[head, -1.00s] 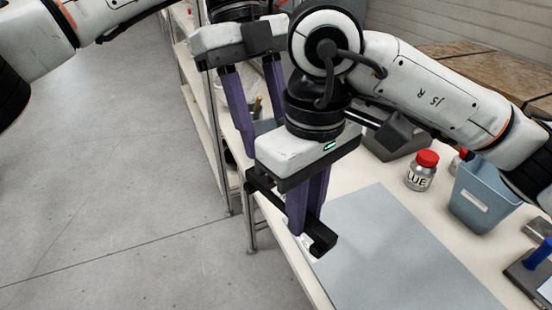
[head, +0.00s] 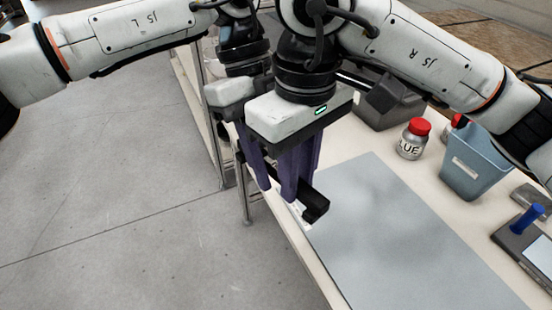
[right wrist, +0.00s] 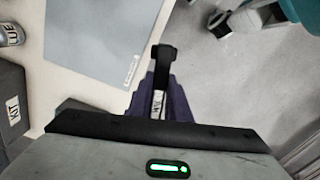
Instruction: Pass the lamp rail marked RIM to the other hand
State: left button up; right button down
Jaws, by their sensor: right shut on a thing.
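The lamp rail (head: 316,207) is a dark bar with a black block at its near end. My right gripper (head: 294,186) is shut on it with purple fingers, holding it above the front edge of the table. In the right wrist view the rail (right wrist: 162,62) sticks out between the purple fingers (right wrist: 160,100), with a small white label whose letters are hard to read. My left gripper (head: 254,170) is close beside and behind the right one, at the rail's far end. Its fingers are partly hidden, so I cannot tell whether they touch the rail.
A grey mat (head: 390,235) lies clear on the pale table. A red-capped glue jar (head: 413,140), a blue bin (head: 474,165) and a blue-handled tool (head: 528,222) stand to the right. A dark box (head: 390,103) is behind. Open floor lies left.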

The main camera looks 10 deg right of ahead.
pick_arm(q)
grip_shut()
pick_arm(e)
jog(key=c, duration=1.6)
grip_release()
jog(key=shift+a, duration=0.1)
jog(key=shift+o, duration=0.2)
jog(key=shift+r, duration=0.1)
jog(key=shift+r, duration=0.3)
notch_tip(320, 180, up, 11)
jog(key=shift+r, duration=0.1)
